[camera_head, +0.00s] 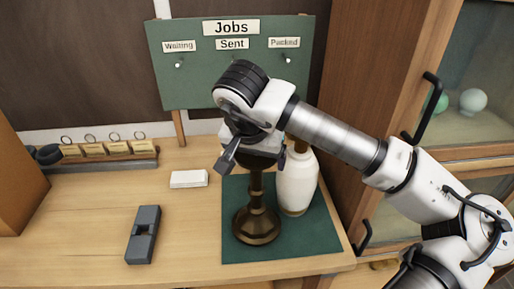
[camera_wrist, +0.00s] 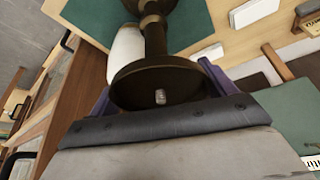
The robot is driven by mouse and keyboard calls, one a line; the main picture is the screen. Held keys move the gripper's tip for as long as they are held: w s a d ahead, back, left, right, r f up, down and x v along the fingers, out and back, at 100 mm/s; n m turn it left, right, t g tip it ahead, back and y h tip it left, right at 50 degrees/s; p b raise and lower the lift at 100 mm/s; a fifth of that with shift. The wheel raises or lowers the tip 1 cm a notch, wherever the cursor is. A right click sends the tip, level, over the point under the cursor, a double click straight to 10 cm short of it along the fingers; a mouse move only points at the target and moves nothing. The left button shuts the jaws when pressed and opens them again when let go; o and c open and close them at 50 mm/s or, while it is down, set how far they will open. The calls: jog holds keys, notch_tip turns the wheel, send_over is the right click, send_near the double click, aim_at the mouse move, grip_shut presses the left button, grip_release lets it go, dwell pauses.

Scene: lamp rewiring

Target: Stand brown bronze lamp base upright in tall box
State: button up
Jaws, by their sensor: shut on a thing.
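The brown bronze lamp base (camera_head: 257,224) stands upright over the green mat, with a wide round foot and a narrow stem. Whether its foot touches the mat or hangs just above it, I cannot tell. My gripper (camera_head: 256,163) is at its upper end, pointing down, and hides its top in the head view. In the wrist view, the lamp base (camera_wrist: 153,84) shows a round bronze disc with a small pale stub, between the two fingers of my gripper (camera_wrist: 158,86), which is shut on it. I cannot make out a tall box for certain.
A white vase-shaped body (camera_head: 297,186) stands close right of the lamp base on the green mat (camera_head: 315,240). A dark grey block (camera_head: 143,236) and a white block (camera_head: 188,179) lie left. A tagged rack (camera_head: 110,160) and Jobs board (camera_head: 200,75) stand behind. A cabinet is right.

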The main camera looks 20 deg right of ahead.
jog(key=shift+f, duration=0.6)
jog(key=o, duration=1.9)
jog(key=shift+o, duration=0.2)
